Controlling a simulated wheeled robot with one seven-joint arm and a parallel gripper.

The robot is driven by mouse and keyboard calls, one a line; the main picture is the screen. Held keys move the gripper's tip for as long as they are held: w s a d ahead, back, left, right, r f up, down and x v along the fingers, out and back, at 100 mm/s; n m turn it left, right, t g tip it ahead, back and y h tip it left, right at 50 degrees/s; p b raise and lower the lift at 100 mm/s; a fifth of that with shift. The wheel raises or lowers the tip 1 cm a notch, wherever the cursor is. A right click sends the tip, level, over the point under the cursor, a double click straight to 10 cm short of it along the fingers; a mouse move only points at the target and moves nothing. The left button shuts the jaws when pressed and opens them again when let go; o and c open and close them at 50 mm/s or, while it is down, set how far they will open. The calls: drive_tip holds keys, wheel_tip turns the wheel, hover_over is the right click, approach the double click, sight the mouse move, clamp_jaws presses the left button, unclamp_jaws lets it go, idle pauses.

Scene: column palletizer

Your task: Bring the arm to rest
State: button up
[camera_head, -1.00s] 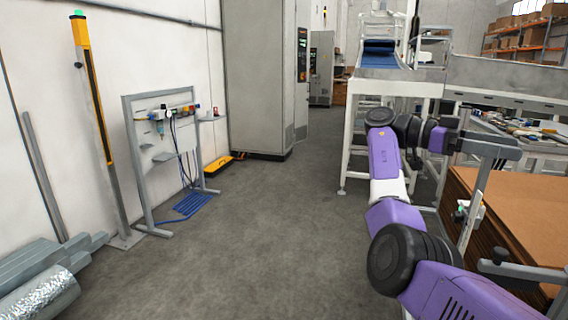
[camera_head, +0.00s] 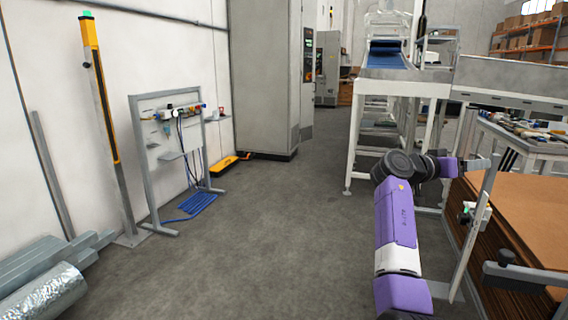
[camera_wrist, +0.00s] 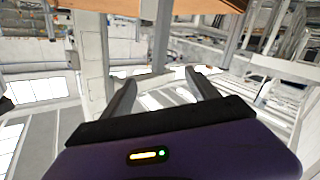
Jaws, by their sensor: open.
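My purple and dark arm reaches up from the bottom right of the head view, then bends to the right at its dark joint. The gripper end lies near the grey frame beside the cardboard stack; its fingers cannot be made out there. In the wrist view my gripper (camera_wrist: 158,82) shows two dark fingers spread apart, with nothing between them. The wrist view appears turned over, with brown board along its top edge.
The cardboard stack (camera_head: 525,215) and a grey post (camera_head: 475,230) stand close by the arm at right. A conveyor frame (camera_head: 400,88) is behind. The grey floor (camera_head: 270,240) at left and centre is clear up to the panel stand (camera_head: 150,165).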

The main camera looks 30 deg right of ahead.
drive_tip(key=w+a+f+n+t, duration=0.4)
drive_tip(key=a+f+n+t, duration=0.15)
drive_tip(key=f, duration=0.25)
drive_tip(key=w+a+f+n+t, duration=0.4)
drive_tip(key=a+f+t, duration=0.2)
drive_tip(key=f+t, duration=0.1)
drive_tip(key=s+a+f+n+t+y, duration=0.2)
drive_tip(key=a+f+t+y, duration=0.1)
drive_tip(key=a, duration=0.4)
drive_tip(key=s+a+f+n+t+y, duration=0.2)
drive_tip(key=a+f+n+t+y, duration=0.1)
drive_tip(key=a, duration=0.5)
drive_tip(key=s+a+f+n+t+y, duration=0.2)
drive_tip(key=a+f+t, duration=0.15)
drive_tip(key=a, duration=0.35)
drive_tip(key=s+a+f+g+y, duration=0.1)
drive_tip(key=s+a+y, duration=0.2)
drive_tip(key=s+a, duration=0.6)
drive_tip(key=s+a+f+g+y, duration=0.1)
drive_tip(key=s+a+y, duration=0.35)
drive_tip(key=s, duration=0.85)
drive_tip(key=s+a+f+g+y, duration=0.1)
drive_tip(key=s+a+y, duration=0.1)
drive_tip(key=s+a, duration=0.8)
wheel_tip(320, 180, up, 17)
drive_tip(key=d+p, duration=0.1)
drive_tip(key=p, duration=1.6)
drive_tip(key=shift+s+r, duration=0.15)
drive_tip(key=shift+s, duration=0.2)
